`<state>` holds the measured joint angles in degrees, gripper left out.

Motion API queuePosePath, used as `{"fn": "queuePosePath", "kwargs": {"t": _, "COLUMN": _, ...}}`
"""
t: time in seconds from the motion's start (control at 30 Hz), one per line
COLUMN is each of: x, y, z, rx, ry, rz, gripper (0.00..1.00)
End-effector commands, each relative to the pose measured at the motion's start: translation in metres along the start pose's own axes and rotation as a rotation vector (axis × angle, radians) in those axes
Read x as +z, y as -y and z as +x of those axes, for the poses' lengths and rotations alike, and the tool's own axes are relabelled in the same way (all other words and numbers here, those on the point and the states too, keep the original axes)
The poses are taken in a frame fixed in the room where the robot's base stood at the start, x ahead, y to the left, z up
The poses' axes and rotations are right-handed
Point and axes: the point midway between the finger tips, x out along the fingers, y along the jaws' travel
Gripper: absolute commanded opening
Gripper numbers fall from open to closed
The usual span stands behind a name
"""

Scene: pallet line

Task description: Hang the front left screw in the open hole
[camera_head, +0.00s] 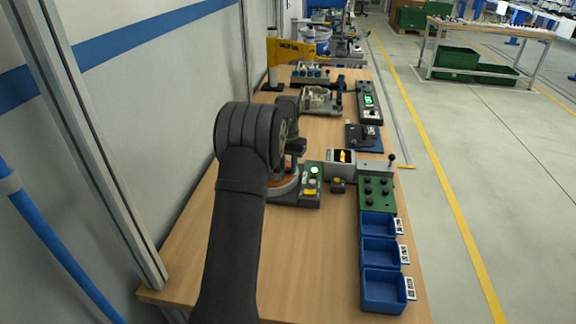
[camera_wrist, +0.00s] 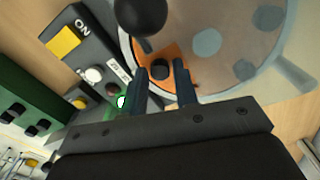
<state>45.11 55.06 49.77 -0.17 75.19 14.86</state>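My gripper (camera_wrist: 165,85) points down over a round station with an orange sector (camera_wrist: 152,52). Its two dark fingers stand apart. A dark round spot shows between the fingertips on the orange; I cannot tell whether it is a hole or a screw head. The green block (camera_head: 377,190) with several black screws stands right of the station in the head view. Its corner (camera_wrist: 30,115) shows at the left of the wrist view. In the head view my arm hides most of the station (camera_head: 285,188) and the fingertips.
A control box (camera_wrist: 85,65) with a yellow switch and lit green button stands beside the station. A black ball knob (camera_wrist: 140,15) shows close to the wrist camera. Blue bins (camera_head: 383,290) line the table's right edge. The front of the wooden table (camera_head: 310,260) is clear.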

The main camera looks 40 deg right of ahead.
Motion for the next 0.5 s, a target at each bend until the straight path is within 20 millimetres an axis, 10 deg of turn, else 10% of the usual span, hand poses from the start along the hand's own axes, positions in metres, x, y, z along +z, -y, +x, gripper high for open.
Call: {"fn": "queuePosePath", "kwargs": {"t": 0.5, "x": -0.001, "y": 0.0, "z": -0.098, "rx": -0.001, "ry": -0.004, "rz": 0.0, "gripper": 0.27}}
